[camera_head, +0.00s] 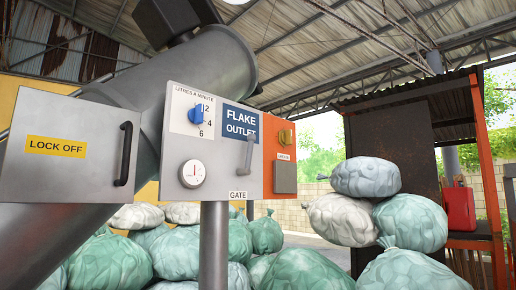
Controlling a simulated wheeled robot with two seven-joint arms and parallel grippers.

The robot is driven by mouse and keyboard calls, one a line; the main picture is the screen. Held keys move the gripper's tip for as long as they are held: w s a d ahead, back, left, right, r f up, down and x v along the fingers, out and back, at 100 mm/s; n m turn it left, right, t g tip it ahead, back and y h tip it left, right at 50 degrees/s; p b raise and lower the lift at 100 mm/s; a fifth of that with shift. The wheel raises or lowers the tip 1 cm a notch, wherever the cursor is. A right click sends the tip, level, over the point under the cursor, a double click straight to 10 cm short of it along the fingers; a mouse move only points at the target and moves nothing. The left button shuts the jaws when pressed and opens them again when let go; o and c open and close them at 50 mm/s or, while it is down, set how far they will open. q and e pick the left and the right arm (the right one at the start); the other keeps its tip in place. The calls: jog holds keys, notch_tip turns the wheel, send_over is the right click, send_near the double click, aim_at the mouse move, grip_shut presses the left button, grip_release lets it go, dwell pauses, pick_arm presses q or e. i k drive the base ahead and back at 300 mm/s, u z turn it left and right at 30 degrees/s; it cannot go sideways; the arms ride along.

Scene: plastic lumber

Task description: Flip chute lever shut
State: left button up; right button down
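The chute lever (248,154) is a short grey handle on the grey control panel (217,165), below the blue "FLAKE OUTLET" sign (241,121) and above the small "GATE" label (238,196). It stands nearly upright with a slight tilt. The frame does not tell whether this is its open or shut position. A large grey inclined tube (205,68) runs behind the panel. Neither of my grippers is in view.
The panel also carries a blue knob (195,114), a white dial (192,173) and an orange knob (285,137). A grey door marked "LOCK OFF" (56,146) with a black handle (124,154) is at left. A post (214,245) stands below; stuffed sacks (300,271) fill the floor behind.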

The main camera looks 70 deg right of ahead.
aim_at(250, 138)
jog(key=z, duration=1.15)
